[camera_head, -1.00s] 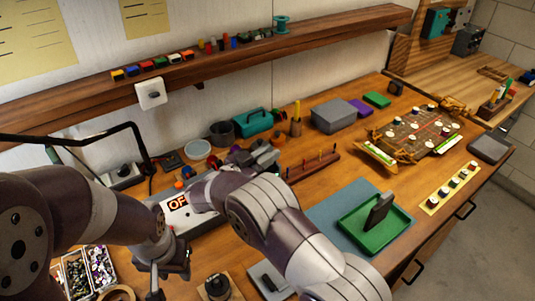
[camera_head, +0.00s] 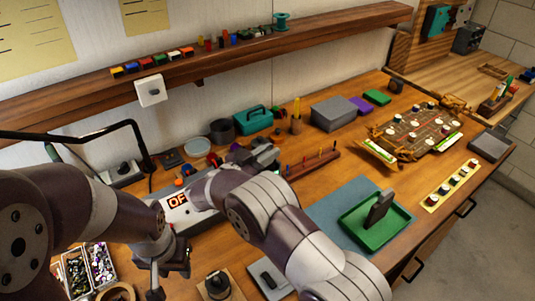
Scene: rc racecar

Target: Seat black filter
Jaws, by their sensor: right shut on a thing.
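My right arm reaches from the lower right toward the back of the bench. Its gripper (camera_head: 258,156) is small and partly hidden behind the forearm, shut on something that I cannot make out. My left gripper (camera_head: 168,277) hangs over the front left of the bench. I cannot tell how far its fingers are apart. A black round part (camera_head: 217,285) stands on a wooden block just right of the left gripper, apart from it. I cannot tell for sure which thing is the black filter.
A green tray (camera_head: 358,236) holding an upright dark block lies on a blue-grey mat. A racecar chassis (camera_head: 415,133) stands at the back right. A tool rack (camera_head: 313,166) lies behind my right arm.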

